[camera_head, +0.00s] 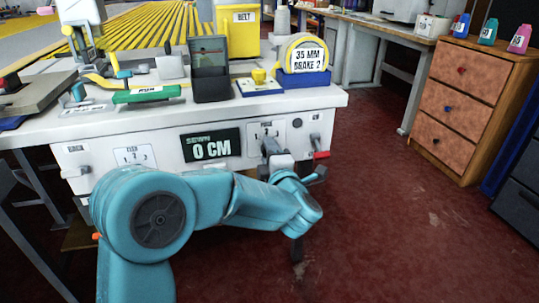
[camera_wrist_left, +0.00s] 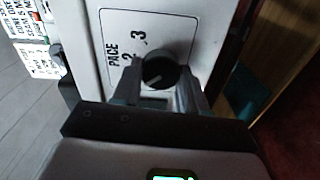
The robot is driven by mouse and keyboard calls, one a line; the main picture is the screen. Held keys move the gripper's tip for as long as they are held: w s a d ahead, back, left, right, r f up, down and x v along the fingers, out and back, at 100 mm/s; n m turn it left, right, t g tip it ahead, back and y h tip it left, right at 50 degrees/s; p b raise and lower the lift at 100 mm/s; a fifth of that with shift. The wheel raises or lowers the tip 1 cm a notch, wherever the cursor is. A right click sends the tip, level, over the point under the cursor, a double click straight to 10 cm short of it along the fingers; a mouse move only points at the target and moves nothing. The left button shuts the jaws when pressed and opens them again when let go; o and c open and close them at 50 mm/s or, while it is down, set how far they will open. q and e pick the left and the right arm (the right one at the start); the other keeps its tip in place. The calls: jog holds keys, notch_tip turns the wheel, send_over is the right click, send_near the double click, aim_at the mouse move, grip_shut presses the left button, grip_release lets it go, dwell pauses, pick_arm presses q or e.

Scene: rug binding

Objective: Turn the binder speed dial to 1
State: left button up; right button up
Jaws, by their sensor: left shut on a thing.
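The black pace dial (camera_wrist_left: 160,67) is on the white front panel of the machine in the left wrist view. The word PACE and the numerals 2 and 3 show beside it; the 1 is not visible there. A pale mark on the dial appears to point to the lower left of that view, toward a finger. My left gripper (camera_wrist_left: 159,84) is shut on the dial, one finger on each side. In the head view my left gripper (camera_head: 270,149) is at the pace panel (camera_head: 265,129) and hides the dial. My right gripper is not in view.
The sewn display (camera_head: 212,146) reads 0 CM. A red-tipped lever (camera_head: 321,155) sits right of my gripper. On the white machine (camera_head: 330,98) are a green RUN bar (camera_head: 147,94) and a tape roll (camera_head: 301,53). Open red floor lies to the right, before a drawer cabinet (camera_head: 465,100).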

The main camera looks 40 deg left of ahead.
pick_arm(q)
jog(key=shift+f+n, duration=0.1)
jog(key=shift+n, duration=0.4)
jog(key=o, duration=1.1)
jog(key=shift+c, duration=0.2)
jog(key=p+v, duration=0.3)
jog(key=v, duration=1.3)
jog(key=shift+s+p, duration=0.2)
jog(key=shift+p, duration=0.1)
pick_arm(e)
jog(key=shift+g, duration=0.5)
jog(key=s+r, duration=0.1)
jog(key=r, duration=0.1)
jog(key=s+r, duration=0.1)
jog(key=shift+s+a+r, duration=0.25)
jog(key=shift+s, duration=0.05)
pick_arm(q)
jog(key=shift+d, duration=0.1)
